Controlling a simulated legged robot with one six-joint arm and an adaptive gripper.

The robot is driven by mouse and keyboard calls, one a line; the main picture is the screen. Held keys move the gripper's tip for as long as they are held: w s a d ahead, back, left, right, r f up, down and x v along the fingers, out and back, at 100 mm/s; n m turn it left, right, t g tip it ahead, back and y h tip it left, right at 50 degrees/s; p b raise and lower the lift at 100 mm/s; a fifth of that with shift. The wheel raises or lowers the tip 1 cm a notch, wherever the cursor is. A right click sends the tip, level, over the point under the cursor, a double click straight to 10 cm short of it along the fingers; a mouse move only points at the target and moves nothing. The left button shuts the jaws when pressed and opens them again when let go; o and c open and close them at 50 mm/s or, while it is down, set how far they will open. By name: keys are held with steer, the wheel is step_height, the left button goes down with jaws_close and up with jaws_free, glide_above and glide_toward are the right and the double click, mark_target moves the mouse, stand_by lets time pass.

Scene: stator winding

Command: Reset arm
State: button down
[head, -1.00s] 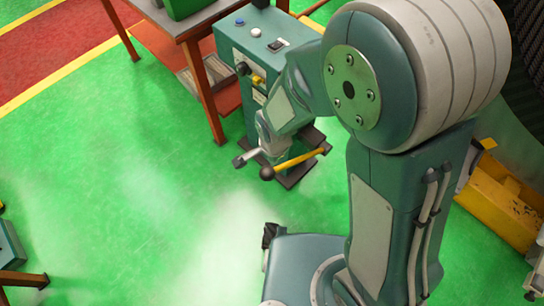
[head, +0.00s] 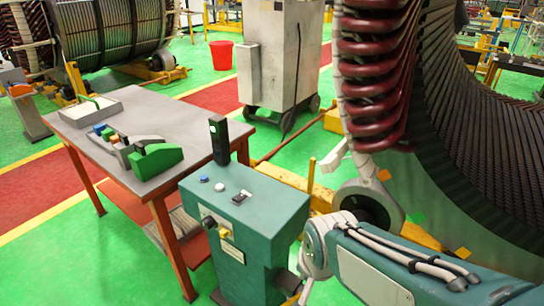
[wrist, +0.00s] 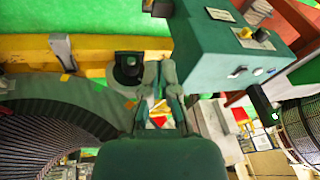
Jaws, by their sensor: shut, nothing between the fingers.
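My arm reaches in from the lower right of the head view, with its teal link and cables in front of the control box's right side. My gripper (wrist: 160,68) shows in the wrist view as two grey-green fingers close together, with nothing held between them. It is beside the teal control box (wrist: 215,50), apart from the yellow rail as far as I can tell. The control box (head: 245,215) has a blue and a white button on top.
The large stator (head: 465,130) with dark red coils stands at the right, close to my arm. A work table (head: 185,125) with green and grey parts is at the left. A grey cabinet (head: 280,55) and a red bucket (head: 221,54) stand behind.

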steer(key=s+d+r+n+t+h, duration=0.1)
steer(key=s+d+r+n+t, duration=0.1)
steer(key=s+d+r+n, duration=0.2)
steer(key=s+d+r, duration=0.3)
steer(key=d+r, duration=0.1)
steer(key=shift+s+r, duration=0.35)
steer(key=shift+d, duration=0.15)
